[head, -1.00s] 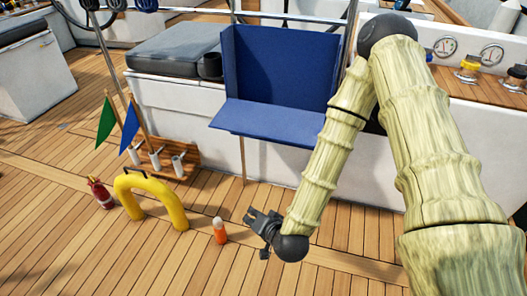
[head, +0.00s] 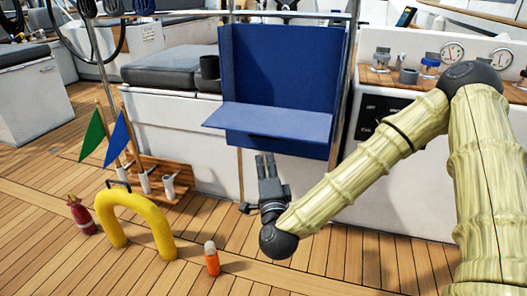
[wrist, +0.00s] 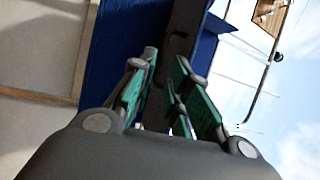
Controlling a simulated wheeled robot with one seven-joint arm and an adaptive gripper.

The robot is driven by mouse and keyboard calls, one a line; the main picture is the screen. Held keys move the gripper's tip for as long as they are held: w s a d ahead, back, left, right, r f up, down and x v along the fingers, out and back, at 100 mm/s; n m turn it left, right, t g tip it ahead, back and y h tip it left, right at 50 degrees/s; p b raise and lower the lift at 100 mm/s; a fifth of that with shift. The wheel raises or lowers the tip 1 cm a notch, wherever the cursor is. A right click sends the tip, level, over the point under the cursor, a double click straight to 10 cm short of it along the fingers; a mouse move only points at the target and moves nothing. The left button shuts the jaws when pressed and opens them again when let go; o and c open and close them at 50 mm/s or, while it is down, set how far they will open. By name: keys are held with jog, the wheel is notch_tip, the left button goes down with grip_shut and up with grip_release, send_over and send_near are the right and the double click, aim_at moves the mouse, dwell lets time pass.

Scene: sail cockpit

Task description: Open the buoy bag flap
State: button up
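The blue buoy bag (head: 285,65) hangs against the white cockpit side in the head view. Its flap (head: 265,119) juts out toward me, roughly level, across its lower front. My gripper (head: 265,158) points up just below the flap, with no clear contact visible. In the wrist view, the gripper (wrist: 172,82) is open, its green-padded fingers apart and nothing clearly held. Blue bag material (wrist: 118,45) fills the area beyond the left finger. A dark strip lies beyond the gap; I cannot tell whether it is part of the flap.
A yellow horseshoe buoy (head: 136,212), a red extinguisher-like object (head: 83,216) and an orange canister (head: 212,260) stand on the wooden deck. A rack with green and blue flags (head: 117,133) stands at left. Deck below my gripper is clear.

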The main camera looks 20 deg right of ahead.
aim_at(264, 138)
jog(key=shift+m, duration=0.3)
jog(key=shift+d+r+b+x, duration=0.1)
jog(key=shift+b+x, duration=0.55)
jog(key=shift+x, duration=1.2)
jog(key=shift+d+r+b+x, duration=0.1)
jog(key=shift+b+x, duration=0.6)
jog(key=shift+x, duration=1.15)
jog(key=shift+d+r+b+x, duration=0.15)
jog(key=shift+b+x, duration=0.5)
jog(key=shift+x, duration=1.2)
jog(key=shift+s, duration=0.15)
grip_shut()
